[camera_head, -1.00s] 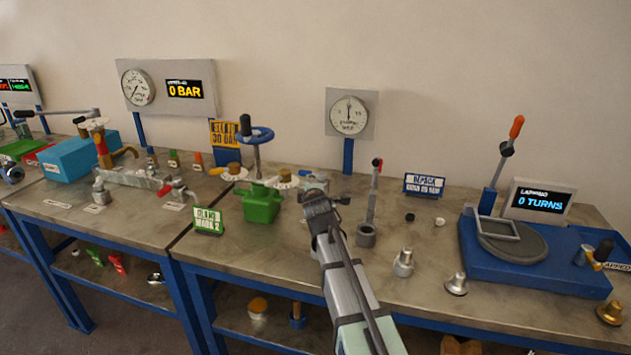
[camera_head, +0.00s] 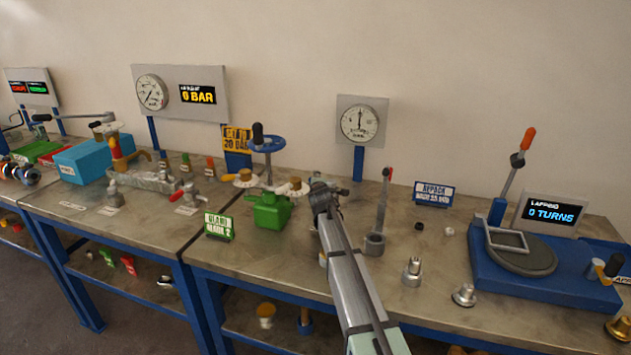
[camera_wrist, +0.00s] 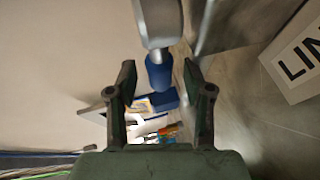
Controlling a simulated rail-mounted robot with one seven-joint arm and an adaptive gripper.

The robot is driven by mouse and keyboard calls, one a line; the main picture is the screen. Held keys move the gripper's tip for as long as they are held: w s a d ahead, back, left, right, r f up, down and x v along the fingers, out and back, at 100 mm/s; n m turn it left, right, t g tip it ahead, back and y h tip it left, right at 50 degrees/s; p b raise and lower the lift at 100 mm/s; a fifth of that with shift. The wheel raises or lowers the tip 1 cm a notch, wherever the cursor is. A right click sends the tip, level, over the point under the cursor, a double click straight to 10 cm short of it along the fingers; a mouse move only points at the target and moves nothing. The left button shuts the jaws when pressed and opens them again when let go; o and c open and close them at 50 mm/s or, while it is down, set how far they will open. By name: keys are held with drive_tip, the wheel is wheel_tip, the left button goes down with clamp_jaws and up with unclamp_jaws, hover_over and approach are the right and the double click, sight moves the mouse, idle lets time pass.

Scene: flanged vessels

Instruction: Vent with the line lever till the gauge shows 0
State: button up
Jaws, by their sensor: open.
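My gripper (camera_head: 322,190) is over the middle of the bench, seen from behind in the head view. In the wrist view its two fingers (camera_wrist: 158,88) are open, with a grey rod with a blue end (camera_wrist: 160,72) in the gap between them. I cannot tell whether they touch it. A white label (camera_wrist: 300,58) beginning "LIN" lies at the right. In the head view this blue-ended rod is hidden or too small to make out. A round dial gauge (camera_head: 360,123) stands behind the gripper, its needle about upright. Another dial (camera_head: 151,92) sits beside a display (camera_head: 198,94) reading 0 BAR.
A green block under a blue handwheel (camera_head: 268,209) stands just left of my gripper. An upright grey lever (camera_head: 382,212) stands close on its right. Metal fittings (camera_head: 412,270) and a blue lapping station (camera_head: 535,270) lie further right.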

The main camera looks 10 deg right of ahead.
drive_tip(key=shift+w+f, duration=0.15)
drive_tip(key=shift+w, duration=0.45)
clamp_jaws()
